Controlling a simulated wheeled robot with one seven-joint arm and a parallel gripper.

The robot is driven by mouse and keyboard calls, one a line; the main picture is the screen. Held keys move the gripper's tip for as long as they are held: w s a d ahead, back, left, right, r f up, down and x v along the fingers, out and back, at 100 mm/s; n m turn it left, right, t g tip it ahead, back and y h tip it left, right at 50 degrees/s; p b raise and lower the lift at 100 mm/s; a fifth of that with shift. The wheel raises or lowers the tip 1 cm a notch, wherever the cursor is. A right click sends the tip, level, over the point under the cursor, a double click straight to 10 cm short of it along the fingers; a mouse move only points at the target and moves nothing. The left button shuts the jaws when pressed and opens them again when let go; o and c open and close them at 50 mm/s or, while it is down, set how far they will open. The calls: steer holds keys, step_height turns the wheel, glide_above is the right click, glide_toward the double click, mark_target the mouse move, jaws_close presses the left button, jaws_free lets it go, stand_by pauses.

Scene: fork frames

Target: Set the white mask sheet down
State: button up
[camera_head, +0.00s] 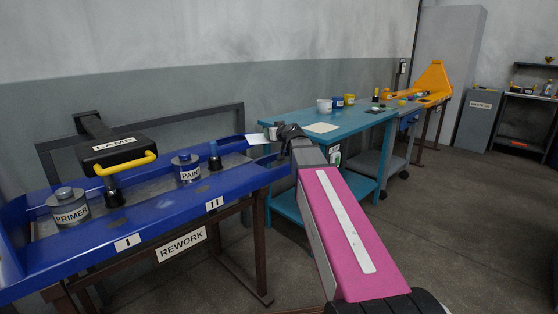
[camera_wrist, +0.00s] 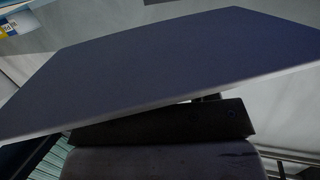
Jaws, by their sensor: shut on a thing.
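My gripper (camera_head: 284,136) is at the far end of my pink arm, above the right end of the blue tray bench. It is shut on the white mask sheet (camera_head: 257,139), which juts out to the left of the fingers. In the wrist view the sheet (camera_wrist: 165,68) fills much of the picture as a flat, shaded plate with a pale edge, above the dark gripper part (camera_wrist: 160,125). The fingertips are largely hidden. Whether the sheet touches anything below cannot be told.
The blue tray bench (camera_head: 160,226) holds a PRIMER can (camera_head: 69,207), a PAINT can (camera_head: 188,170) and a lamp with a yellow handle (camera_head: 115,155). Open floor lies right.

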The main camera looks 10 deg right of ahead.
mark_target(261, 138)
steer(key=a+n+g+y, duration=0.1)
steer(key=a+f+n+g+y, duration=0.1)
steer(key=a+y, duration=0.1)
steer(key=a+n+y, duration=0.1)
steer(key=n+y, duration=0.1)
steer(key=shift+w+a+f+g, duration=0.15)
steer(key=shift+f+g, duration=0.1)
steer(key=shift+g, duration=0.15)
steer(key=shift+a+r+n+g+y, duration=0.1)
steer(key=shift+a+n+g+y, duration=0.5)
steer(key=shift+n, duration=0.2)
steer(key=w+d+f, duration=0.5)
steer(key=d+f, duration=0.4)
steer(key=f, duration=0.1)
steer(key=shift+w+d+f, duration=0.25)
steer(key=shift+d+f, duration=0.15)
steer(key=o, duration=1)
steer(key=shift+f, duration=0.1)
